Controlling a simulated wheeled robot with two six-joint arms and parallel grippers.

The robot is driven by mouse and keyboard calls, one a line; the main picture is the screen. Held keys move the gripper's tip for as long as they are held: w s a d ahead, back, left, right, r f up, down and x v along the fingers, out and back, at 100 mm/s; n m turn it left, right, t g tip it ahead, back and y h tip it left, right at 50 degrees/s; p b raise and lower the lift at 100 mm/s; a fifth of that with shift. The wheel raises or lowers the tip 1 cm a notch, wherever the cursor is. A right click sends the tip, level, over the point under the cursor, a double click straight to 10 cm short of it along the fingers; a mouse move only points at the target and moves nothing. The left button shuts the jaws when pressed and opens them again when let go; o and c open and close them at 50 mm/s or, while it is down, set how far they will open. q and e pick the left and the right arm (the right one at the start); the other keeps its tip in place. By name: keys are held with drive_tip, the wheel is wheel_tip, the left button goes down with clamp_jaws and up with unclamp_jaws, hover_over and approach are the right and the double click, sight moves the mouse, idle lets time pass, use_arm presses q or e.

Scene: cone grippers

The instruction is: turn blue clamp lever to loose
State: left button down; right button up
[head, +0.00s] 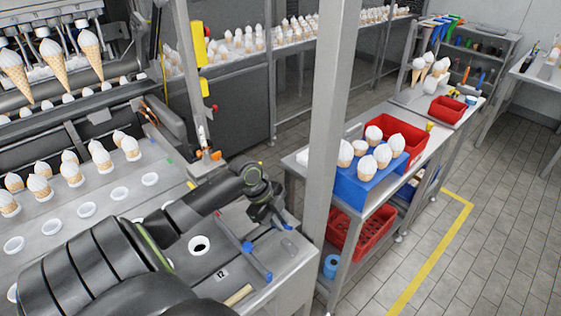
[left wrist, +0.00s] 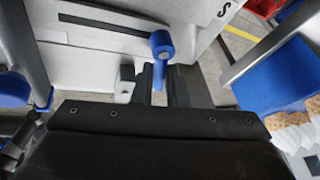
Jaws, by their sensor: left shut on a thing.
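The blue clamp lever (left wrist: 162,45) shows in the left wrist view as a round blue head with a short shaft running down between my fingertips. My left gripper (left wrist: 163,85) is shut on that shaft. In the head view my left gripper (head: 276,217) is over the right end of the grey machine table, with a small bit of blue at its tips. The fingers hide most of the lever there, and its exact angle cannot be told.
A steel post (head: 332,120) rises just right of the gripper. A blue cone holder (head: 365,187) and red bin (head: 408,140) are on the side bench.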

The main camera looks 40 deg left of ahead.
use_arm(q)
drive_tip(key=shift+s+m+g+b, duration=0.1)
drive_tip(key=shift+m+g+b, duration=0.2)
drive_tip(key=shift+m+b, duration=0.5)
drive_tip(key=shift+m, duration=0.3)
drive_tip(key=c, duration=1.5)
unclamp_jaws()
drive_tip(key=shift+o, duration=0.2)
drive_tip(key=shift+s, duration=0.1)
drive_tip(key=shift+a+r, duration=0.35)
drive_tip(key=shift+r, duration=0.2)
drive_tip(key=b+v, duration=0.1)
drive_tip(key=v, duration=1.5)
drive_tip(key=shift+a, duration=0.25)
